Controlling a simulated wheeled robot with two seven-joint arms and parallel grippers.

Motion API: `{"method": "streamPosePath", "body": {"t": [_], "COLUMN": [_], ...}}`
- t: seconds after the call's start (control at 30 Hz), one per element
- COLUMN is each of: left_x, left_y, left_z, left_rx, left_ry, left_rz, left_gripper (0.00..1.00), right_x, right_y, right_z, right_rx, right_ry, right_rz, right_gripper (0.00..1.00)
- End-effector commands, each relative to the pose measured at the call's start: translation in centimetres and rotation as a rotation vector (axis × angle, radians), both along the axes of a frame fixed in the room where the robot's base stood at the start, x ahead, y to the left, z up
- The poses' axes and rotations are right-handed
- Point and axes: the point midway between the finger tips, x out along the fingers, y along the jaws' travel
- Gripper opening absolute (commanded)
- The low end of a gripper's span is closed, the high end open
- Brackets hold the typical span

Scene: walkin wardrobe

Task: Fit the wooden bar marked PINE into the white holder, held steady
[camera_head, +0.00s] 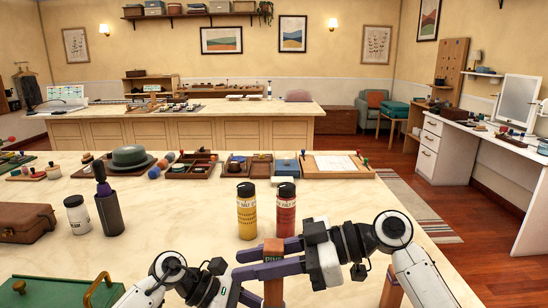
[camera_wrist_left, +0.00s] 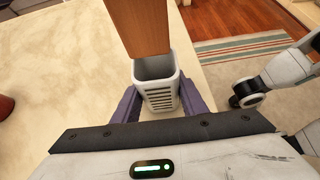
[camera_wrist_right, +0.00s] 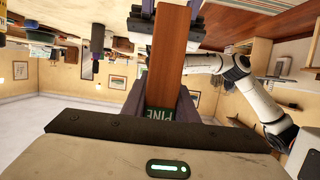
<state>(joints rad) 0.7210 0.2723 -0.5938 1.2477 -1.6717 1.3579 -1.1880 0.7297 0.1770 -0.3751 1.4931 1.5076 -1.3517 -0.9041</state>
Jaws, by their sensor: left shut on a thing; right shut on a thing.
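The wooden bar (camera_head: 273,287) is reddish brown and upright in the head view. Its green end, marked PINE (camera_wrist_right: 159,114), lies between the fingers of my right gripper (camera_head: 260,260), which is shut on it. The white holder (camera_wrist_left: 160,97) is a slotted, open-topped cup. My left gripper (camera_wrist_left: 157,90) is shut around it, one purple finger on each side. In the left wrist view the bar (camera_wrist_left: 143,28) stands over the holder's mouth, its lower end near the far rim. The dark inside of the holder shows. Whether bar and rim touch, I cannot tell. The head view hides the holder.
A yellow bottle (camera_head: 246,212) and a red bottle (camera_head: 286,210) stand just behind my right gripper. A white jar (camera_head: 77,215), a dark bottle (camera_head: 107,208) and a brown case (camera_head: 27,222) stand at left. A green tray (camera_head: 50,292) lies front left. The middle of the marble top is clear.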

Motion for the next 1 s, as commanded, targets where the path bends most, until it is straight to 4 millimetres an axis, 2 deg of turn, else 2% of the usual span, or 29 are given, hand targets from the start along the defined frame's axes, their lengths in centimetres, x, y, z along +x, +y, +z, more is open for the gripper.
{"method": "streamPosePath", "body": {"t": [0.27, 0.6, 1.0], "left_x": [0.0, 0.0, 0.0], "left_y": [0.0, 0.0, 0.0], "left_z": [0.0, 0.0, 0.0], "left_rx": [0.0, 0.0, 0.0], "left_ry": [0.0, 0.0, 0.0], "left_rz": [0.0, 0.0, 0.0], "left_gripper": [0.15, 0.15, 0.15], "right_x": [0.0, 0.0, 0.0], "right_y": [0.0, 0.0, 0.0], "right_z": [-0.1, -1.3, -1.3], "right_rx": [0.0, -0.001, -0.001], "right_ry": [0.0, 0.001, 0.0], "right_rz": [0.0, -0.001, -0.001], "right_gripper": [0.04, 0.04, 0.04]}}
